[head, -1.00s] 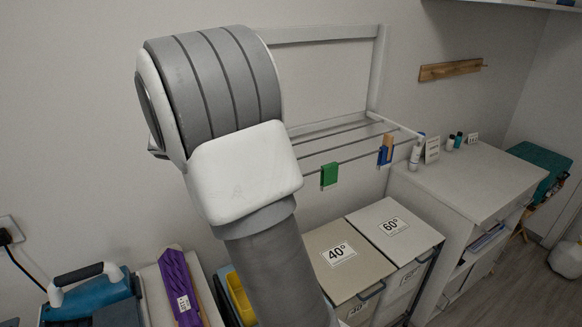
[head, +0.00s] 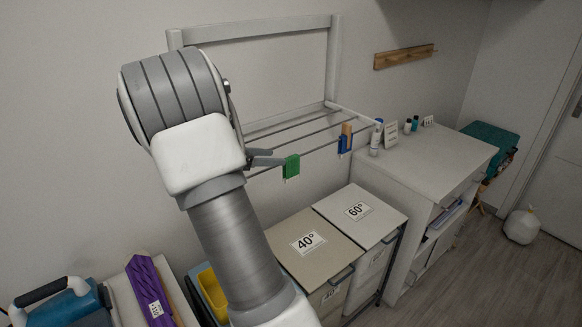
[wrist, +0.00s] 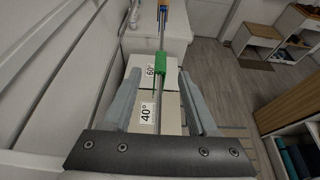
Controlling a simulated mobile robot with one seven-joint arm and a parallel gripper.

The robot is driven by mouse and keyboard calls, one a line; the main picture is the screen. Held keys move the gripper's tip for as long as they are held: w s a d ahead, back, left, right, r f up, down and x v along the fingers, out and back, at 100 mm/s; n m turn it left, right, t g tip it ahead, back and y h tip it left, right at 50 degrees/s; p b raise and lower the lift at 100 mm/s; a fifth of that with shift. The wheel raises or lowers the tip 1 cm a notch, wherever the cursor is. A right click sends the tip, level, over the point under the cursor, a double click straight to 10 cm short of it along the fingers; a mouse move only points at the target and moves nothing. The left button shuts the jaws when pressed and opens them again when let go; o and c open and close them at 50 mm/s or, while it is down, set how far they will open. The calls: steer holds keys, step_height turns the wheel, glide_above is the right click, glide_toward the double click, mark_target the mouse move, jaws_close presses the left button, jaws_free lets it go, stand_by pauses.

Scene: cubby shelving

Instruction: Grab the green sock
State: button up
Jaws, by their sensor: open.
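The green sock (head: 291,166) is a small green piece hanging over the front rail of the wall drying rack (head: 330,144). In the wrist view the green sock (wrist: 160,62) shows in line with the gap between my fingertips, around or just beyond them. My gripper (head: 268,157) reaches in from the left along the rack, its fingers right beside the sock's left edge. In the wrist view my gripper (wrist: 158,80) is open with nothing held. I cannot tell whether a finger touches the sock. Most of the gripper is hidden behind my arm in the head view.
A blue and orange piece (head: 345,138) hangs further right on the rack. Bins marked 40° (head: 300,236) and 60° (head: 365,214) stand below. A white cabinet (head: 430,155) with small bottles is at right. A purple box (head: 150,290) lies lower left.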

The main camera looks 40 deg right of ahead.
mark_target(290, 158)
steer(key=p+x, duration=0.1)
steer(key=x, duration=0.4)
steer(key=shift+d, duration=0.15)
steer(key=shift+s, duration=0.1)
jaws_close()
